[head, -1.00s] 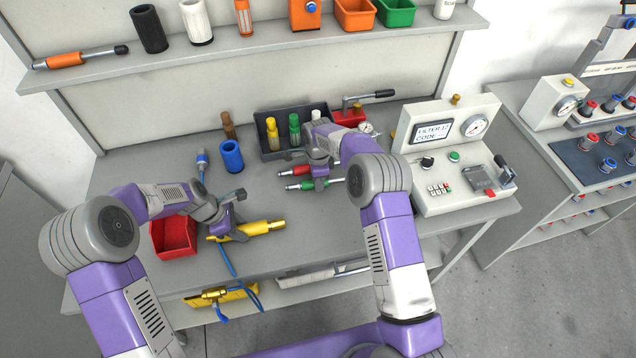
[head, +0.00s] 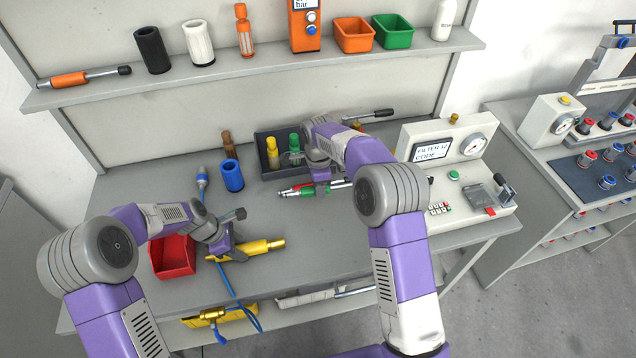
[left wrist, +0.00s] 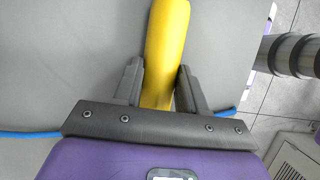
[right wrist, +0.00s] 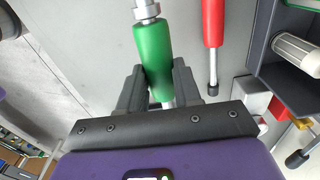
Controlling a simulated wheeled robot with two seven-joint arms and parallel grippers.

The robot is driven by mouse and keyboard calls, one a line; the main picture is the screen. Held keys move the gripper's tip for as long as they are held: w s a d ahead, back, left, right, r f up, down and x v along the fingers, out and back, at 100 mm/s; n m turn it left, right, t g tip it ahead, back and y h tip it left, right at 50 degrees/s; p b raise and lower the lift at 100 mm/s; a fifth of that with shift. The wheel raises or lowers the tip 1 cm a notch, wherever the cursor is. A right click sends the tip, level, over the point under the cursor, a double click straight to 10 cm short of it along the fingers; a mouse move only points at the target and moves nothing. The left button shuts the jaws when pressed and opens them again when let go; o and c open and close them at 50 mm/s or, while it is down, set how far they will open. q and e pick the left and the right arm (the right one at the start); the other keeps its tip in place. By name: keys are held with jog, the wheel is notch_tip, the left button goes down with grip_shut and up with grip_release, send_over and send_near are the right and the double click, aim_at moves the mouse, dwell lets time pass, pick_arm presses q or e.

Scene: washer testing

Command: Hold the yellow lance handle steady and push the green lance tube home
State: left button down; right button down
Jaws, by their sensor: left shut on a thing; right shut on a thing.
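The yellow lance handle (head: 262,247) lies along the front of the bench, apart from the green tube. My left gripper (head: 226,250) is shut around it; the left wrist view shows the handle (left wrist: 166,45) between the fingers. My right gripper (head: 320,178) is shut on the green lance tube (head: 308,190), near the bench's middle. In the right wrist view the green sleeve (right wrist: 152,55) sits between the fingers, with a metal fitting at its far end. It looks raised off the bench. A red lance tube (right wrist: 213,22) lies beside it, apart.
A red bin (head: 172,257) stands left of the handle. A blue cup (head: 232,176) and a dark tray (head: 264,153) with coloured bottles are behind. A test console (head: 455,170) stands on the right. A blue hose (head: 226,283) hangs over the front edge.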

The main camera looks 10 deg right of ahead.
send_near(309, 240)
jog(key=shift+n, duration=0.3)
jog(key=d, duration=0.4)
jog(key=shift+d+f, duration=0.15)
jog(key=shift+d, duration=0.1)
jog(key=shift+a+f, duration=0.15)
jog(key=shift+f, duration=1.3)
jog(key=shift+a+f, duration=0.1)
jog(key=shift+f, duration=1.35)
jog(key=shift+a, duration=0.1)
jog(key=shift+a, duration=0.8)
jog(key=shift+a, duration=0.15)
jog(key=shift+a, duration=0.75)
jog(key=shift+a, duration=0.25)
jog(key=c, duration=0.7)
grip_release()
